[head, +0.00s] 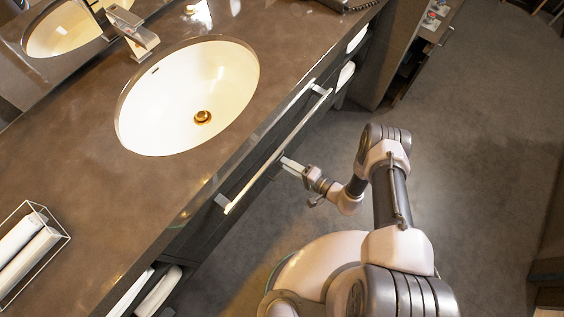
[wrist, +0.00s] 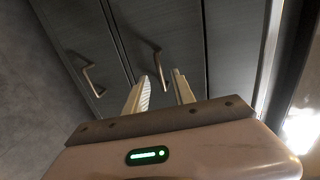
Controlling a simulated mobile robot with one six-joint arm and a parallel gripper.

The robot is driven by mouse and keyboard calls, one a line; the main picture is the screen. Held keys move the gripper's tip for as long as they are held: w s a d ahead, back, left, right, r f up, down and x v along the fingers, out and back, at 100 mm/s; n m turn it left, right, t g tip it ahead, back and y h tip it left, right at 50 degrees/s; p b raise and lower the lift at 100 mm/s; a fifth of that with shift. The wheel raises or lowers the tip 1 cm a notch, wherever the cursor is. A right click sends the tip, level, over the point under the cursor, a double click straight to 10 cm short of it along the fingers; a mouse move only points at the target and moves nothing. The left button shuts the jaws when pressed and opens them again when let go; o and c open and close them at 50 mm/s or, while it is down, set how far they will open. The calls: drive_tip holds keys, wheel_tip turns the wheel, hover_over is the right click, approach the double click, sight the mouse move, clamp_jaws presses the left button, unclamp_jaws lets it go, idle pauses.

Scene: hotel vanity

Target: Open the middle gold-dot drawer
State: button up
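In the wrist view, dark drawer or cabinet fronts (wrist: 185,35) stand side by side, split by thin seams. One bar handle (wrist: 157,58) lies in line with the gap between my fingers; whether it is between the fingertips or just beyond them I cannot tell. A second handle (wrist: 88,76) is to the left. No gold dot can be made out. My gripper (wrist: 163,76) is open, its two fingers apart and pointing at the fronts. In the head view my gripper (head: 285,161) is at the vanity front, below the counter edge; the handles are hidden there.
A long metal towel bar (head: 280,148) runs along the counter (head: 95,125) front, close above my gripper. The sink (head: 190,95) and a wire tray (head: 62,238) of rolled towels are on top. Rolled towels (head: 158,291) fill the lower shelf. Open carpet (head: 480,130) lies right.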

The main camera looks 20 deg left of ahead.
drive_tip(key=shift+b+x, duration=0.35)
drive_tip(key=shift+x, duration=1.4)
clamp_jaws()
